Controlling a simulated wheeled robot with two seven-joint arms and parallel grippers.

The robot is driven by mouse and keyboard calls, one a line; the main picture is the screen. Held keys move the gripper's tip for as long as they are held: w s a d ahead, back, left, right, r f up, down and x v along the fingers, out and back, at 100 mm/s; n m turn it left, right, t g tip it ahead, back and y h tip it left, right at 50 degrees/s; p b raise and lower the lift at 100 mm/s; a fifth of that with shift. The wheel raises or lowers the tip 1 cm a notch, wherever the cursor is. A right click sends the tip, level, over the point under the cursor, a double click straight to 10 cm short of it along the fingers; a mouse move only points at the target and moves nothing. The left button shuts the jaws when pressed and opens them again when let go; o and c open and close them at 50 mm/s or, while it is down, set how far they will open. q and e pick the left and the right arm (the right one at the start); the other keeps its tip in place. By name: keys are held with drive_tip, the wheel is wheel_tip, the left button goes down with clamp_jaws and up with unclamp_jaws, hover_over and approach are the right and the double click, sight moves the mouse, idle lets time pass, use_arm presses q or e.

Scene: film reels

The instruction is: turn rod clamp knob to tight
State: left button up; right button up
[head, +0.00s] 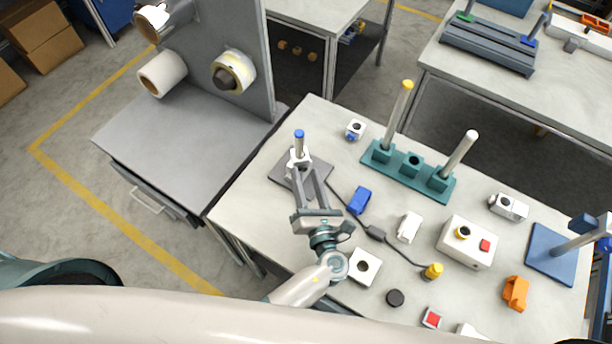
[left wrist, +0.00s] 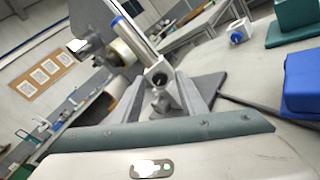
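A short upright rod with a blue tip (head: 299,136) stands on a dark grey base plate (head: 281,172) at the left of the table. A pale rod clamp (head: 299,156) sits around the rod. In the left wrist view the clamp (left wrist: 158,76) has a small grey knob (left wrist: 160,104) on its near side. My left gripper (head: 305,171) is open, its two fingers pointing at the clamp. In the left wrist view the fingers (left wrist: 160,98) lie either side of the knob; I cannot tell whether they touch it. My right gripper is not in view.
A blue block (head: 359,201) and a black cable with an inline box (head: 375,234) lie right of my gripper. A teal rack (head: 412,165) with two tall rods stands behind. A white button box (head: 466,243) and a blue-based stand (head: 550,262) are further right.

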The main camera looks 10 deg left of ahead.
use_arm(q)
drive_tip(key=p+v, duration=0.1)
drive_tip(key=v, duration=1.6)
drive_tip(key=shift+w, duration=0.1)
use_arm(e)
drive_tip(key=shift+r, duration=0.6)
